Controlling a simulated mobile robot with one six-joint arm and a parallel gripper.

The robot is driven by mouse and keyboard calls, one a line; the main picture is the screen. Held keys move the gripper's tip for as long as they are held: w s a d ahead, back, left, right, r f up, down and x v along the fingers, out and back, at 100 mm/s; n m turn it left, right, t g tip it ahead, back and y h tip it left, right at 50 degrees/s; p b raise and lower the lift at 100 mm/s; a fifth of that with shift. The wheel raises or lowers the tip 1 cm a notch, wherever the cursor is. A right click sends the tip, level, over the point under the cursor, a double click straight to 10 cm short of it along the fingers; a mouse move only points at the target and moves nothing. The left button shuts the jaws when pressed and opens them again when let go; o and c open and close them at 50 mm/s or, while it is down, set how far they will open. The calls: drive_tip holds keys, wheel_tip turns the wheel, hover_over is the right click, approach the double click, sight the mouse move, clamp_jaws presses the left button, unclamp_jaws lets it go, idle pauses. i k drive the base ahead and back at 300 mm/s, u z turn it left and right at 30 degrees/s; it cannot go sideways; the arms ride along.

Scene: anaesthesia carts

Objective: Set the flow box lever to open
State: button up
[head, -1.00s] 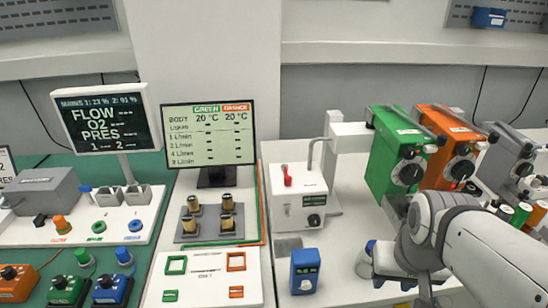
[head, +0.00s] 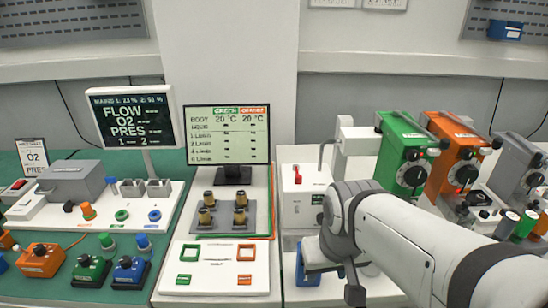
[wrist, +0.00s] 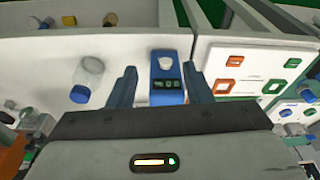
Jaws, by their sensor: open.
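In the head view, a white box (head: 299,207) with a small red lever (head: 298,175) on top stands right of the monitor; I take it as the flow box. The lever looks roughly upright; its marking is too small to read. My arm covers the box's lower right part. My gripper is in front of and below the box, its fingers largely hidden by my arm in the head view. In the wrist view, my gripper (wrist: 162,88) is open, with a blue device (wrist: 167,98) with a white top seen between its fingers. The lever is not clearly seen there.
Green (head: 404,155) and orange (head: 452,155) dial units stand to the right behind my arm. A white panel with green and orange frames (head: 215,267) lies left of my gripper. Gold-topped cylinders (head: 240,215) stand behind it.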

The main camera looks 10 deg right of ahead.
sight(296, 168)
drive_tip(key=u, duration=1.45)
drive_tip(key=k, duration=0.95)
drive_tip(key=z, duration=1.2)
drive_tip(key=i, duration=1)
drive_tip(key=z, duration=0.05)
